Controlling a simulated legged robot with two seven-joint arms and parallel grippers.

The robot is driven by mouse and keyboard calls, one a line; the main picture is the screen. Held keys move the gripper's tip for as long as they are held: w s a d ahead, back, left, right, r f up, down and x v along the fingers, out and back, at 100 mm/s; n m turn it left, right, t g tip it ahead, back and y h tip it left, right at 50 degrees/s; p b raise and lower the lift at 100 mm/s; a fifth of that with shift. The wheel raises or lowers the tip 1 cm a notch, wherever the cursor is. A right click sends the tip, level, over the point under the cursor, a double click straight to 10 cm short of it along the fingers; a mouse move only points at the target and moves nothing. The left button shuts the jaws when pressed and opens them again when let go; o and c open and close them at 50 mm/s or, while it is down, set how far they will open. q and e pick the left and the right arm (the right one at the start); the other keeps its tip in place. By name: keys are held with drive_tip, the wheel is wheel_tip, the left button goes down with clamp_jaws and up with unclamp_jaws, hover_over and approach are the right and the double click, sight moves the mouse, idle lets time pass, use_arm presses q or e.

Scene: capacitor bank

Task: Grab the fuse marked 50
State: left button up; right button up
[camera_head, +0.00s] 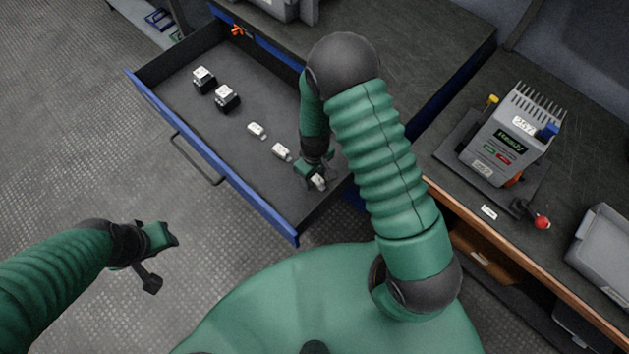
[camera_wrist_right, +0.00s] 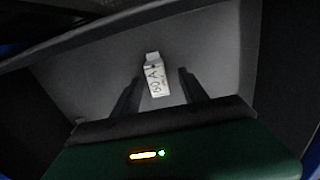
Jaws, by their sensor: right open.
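A small white fuse (camera_wrist_right: 155,76) lies on the drawer floor in the right wrist view; its label seems to read "50 A", though the print is blurred. In the head view it is the nearest white piece (camera_head: 318,182), partly covered by my right gripper (camera_head: 314,178). My right gripper is open and points down at it. In the wrist view its two fingers (camera_wrist_right: 159,88) stand on either side of the fuse, with gaps between. My left gripper (camera_head: 160,258) hangs empty over the floor at the left; its opening is unclear.
The open drawer (camera_head: 215,160) also holds two white fuses (camera_head: 281,151) (camera_head: 257,130), two black blocks with white tops (camera_head: 227,98) (camera_head: 204,80) and an orange item (camera_head: 237,30). A grey device (camera_head: 505,140) reading "Ready" and a grey bin (camera_head: 602,250) stand on the right bench.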

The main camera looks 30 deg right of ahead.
drive_tip(key=shift+d+f, duration=0.25)
drive_tip(key=shift+f, duration=0.4)
drive_tip(key=shift+d, duration=0.2)
drive_tip(key=shift+a, duration=0.35)
drive_tip(key=c, duration=0.8)
drive_tip(key=shift+c, duration=1.3)
drive_tip(key=shift+d, duration=0.1)
clamp_jaws()
